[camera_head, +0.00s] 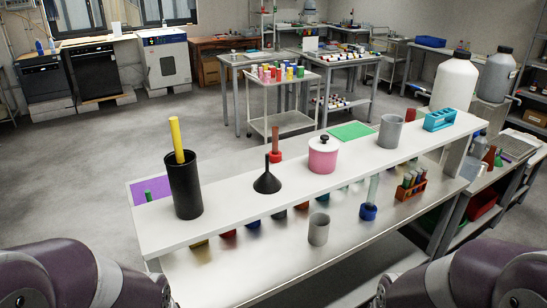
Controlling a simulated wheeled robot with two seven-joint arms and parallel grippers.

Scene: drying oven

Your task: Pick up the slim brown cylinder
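A slim brown cylinder (275,139) stands upright on the white upper shelf. Its lower end is in a small red round holder (275,157), behind the black funnel and left of the pink pot. Parts of my two arms show in the bottom left and bottom right corners, well short of the shelf. Neither of my grippers is in view, and nothing is seen touching the cylinder.
On the upper shelf (225,219) stand a black cup with a yellow stick (184,190), a black funnel (267,183), a pink pot (322,157), a grey cup (390,132) and a teal rack (440,120). The lower surface holds a grey cup (318,230) and a test-tube rack (410,186).

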